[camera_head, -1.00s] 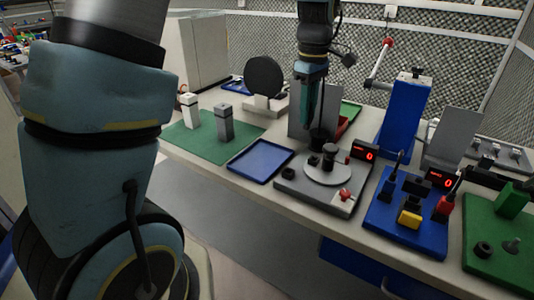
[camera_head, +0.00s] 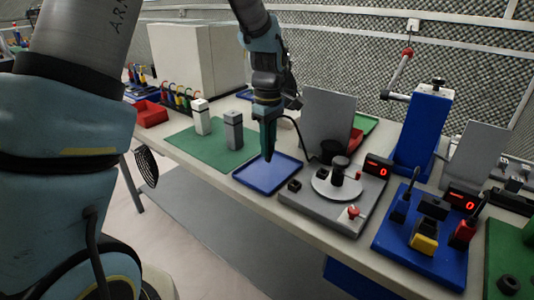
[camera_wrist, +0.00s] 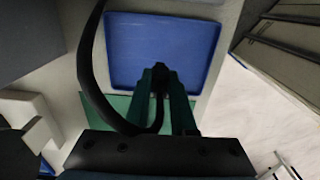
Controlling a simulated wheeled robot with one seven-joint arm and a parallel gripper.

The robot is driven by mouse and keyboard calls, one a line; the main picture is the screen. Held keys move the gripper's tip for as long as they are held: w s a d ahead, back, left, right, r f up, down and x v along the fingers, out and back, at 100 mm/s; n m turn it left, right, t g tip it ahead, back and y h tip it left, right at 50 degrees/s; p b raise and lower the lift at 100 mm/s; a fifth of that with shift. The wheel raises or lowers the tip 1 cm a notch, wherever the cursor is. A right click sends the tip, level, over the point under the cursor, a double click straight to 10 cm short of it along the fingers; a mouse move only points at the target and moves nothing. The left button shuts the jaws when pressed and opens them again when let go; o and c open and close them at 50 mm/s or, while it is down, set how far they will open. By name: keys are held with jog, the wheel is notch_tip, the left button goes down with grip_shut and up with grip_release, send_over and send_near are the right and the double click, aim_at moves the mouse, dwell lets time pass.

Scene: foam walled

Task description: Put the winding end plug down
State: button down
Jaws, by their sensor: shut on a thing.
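My gripper (camera_head: 268,152) points down over the blue tray (camera_head: 254,181) on the workbench. In the wrist view, my gripper (camera_wrist: 161,72) is shut on a small dark piece, the winding end plug (camera_wrist: 160,82), between its green fingertips. The plug is mostly hidden by the fingers and hard to make out in the head view. The blue tray also fills the upper middle of the wrist view (camera_wrist: 190,38) and looks empty. I cannot tell whether the plug touches the tray.
A grey fixture (camera_head: 325,207) with a round plate stands right of the tray, with a grey upright panel (camera_head: 327,118) behind. Two blocks, white (camera_head: 201,117) and grey (camera_head: 233,130), stand on a green mat (camera_head: 190,140) to the left. A blue fixture (camera_head: 390,235) stands further right.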

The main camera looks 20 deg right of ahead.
jog(key=shift+f, duration=1.5)
jog(key=shift+f, duration=0.15)
jog(key=c, duration=0.7)
grip_release()
jog(key=shift+c, duration=0.2)
